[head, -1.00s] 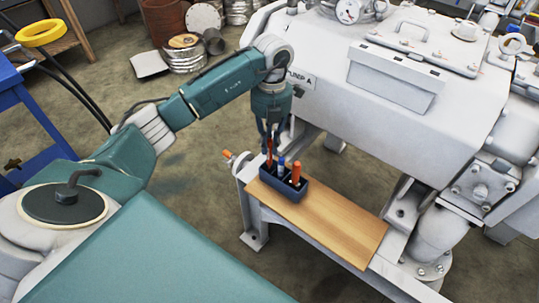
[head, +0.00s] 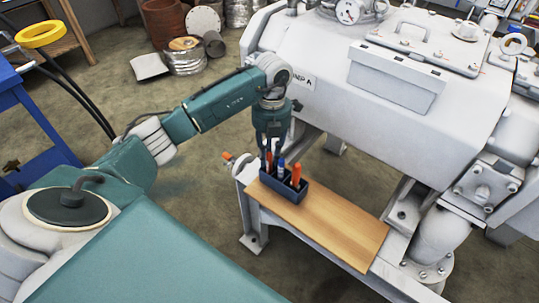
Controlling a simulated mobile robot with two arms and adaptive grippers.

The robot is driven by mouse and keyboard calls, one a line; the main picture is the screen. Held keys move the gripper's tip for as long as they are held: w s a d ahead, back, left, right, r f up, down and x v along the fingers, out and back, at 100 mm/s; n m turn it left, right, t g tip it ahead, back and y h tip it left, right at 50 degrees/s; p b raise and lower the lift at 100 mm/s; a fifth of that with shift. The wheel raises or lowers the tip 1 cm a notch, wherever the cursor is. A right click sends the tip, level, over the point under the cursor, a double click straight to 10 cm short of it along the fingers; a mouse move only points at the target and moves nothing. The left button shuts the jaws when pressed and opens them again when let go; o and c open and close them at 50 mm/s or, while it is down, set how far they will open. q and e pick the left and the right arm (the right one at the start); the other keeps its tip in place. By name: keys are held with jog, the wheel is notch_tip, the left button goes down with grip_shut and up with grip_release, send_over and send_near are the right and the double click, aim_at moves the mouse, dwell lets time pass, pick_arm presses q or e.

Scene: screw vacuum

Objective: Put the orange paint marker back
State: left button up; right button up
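A small dark blue holder (head: 287,190) sits at the far left end of the wooden board. A thick orange marker (head: 296,176) stands upright in its right part. A blue marker (head: 281,168) stands in the middle. A slim red-orange marker (head: 268,166) is at the left part, directly under my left gripper. My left gripper (head: 268,150) points down at the holder's left end, with its fingers around or beside the top of the slim marker. The fingers are small and overlap the marker, so their grip is unclear. My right gripper is not in view.
The wooden board (head: 335,225) is bare to the right of the holder. A large white pump housing (head: 400,90) rises close behind it. An orange-tipped fitting (head: 228,157) sticks out left of the board. Cans and a barrel stand on the floor behind.

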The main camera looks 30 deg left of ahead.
pick_arm(q)
jog(key=shift+r, duration=0.25)
notch_tip(320, 180, up, 12)
jog(key=p, duration=0.2)
jog(key=shift+w+a, duration=0.15)
jog(key=shift+w, duration=0.3)
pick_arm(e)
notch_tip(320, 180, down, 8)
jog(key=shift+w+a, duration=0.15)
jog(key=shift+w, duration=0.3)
pick_arm(q)
jog(key=shift+f, duration=0.15)
